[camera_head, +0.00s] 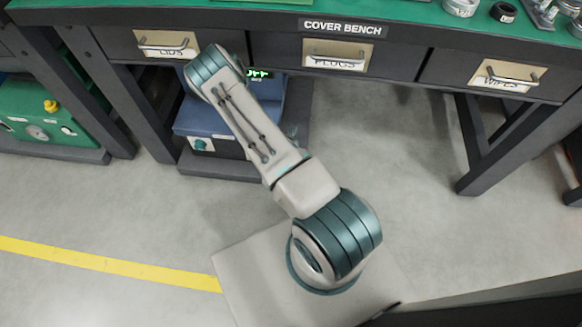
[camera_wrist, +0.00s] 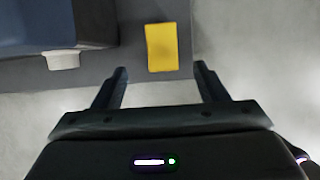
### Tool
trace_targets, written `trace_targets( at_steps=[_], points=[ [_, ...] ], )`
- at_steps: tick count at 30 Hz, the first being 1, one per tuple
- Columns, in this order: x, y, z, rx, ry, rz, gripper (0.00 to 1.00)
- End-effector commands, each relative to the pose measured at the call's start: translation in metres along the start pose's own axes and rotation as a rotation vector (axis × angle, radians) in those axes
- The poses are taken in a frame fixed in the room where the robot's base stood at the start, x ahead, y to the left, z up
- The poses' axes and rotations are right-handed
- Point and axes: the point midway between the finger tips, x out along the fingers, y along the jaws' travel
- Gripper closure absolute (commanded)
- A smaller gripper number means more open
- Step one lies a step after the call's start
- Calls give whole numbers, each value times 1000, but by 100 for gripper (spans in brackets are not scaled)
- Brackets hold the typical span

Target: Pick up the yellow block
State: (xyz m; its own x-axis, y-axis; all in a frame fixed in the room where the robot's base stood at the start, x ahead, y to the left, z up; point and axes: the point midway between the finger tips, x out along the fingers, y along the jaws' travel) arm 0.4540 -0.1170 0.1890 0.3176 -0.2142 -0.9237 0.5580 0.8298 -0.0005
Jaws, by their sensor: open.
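The yellow block (camera_wrist: 162,47) shows in the wrist view, near the top centre. It lies on a dark grey surface (camera_wrist: 105,68), close to that surface's edge. My gripper (camera_wrist: 160,72) is open, with its two dark fingers apart. The block appears between and just beyond the fingertips in the picture, with nothing held between them. How far the fingers are above it I cannot tell. In the head view the gripper is hidden behind my arm, and I do not see the block there.
A blue machine (camera_head: 208,120) with a green display stands on a low dark base under the cover bench (camera_head: 400,60). Bench drawers (camera_head: 340,55) overhang it, and a bench leg (camera_head: 480,150) stands at right. A green machine (camera_head: 45,115) is at left. The grey floor (camera_head: 120,200) is open.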

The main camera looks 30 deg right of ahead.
Motion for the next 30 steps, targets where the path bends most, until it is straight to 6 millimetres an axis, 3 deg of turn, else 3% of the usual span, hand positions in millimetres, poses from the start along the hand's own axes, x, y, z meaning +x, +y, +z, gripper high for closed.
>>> trace_targets(
  at_steps=[1, 3, 11, 21, 30],
  points=[
    [15, -1, -2, 4, 0, -1, 34],
    [26, 0, -1, 4, -1, 0, 34],
    [45, 0, -1, 2, 1, 0, 34],
    [89, -3, 1, 3, 0, 0, 34],
    [93, -2, 2, 2, 1, 0, 34]
  ],
)
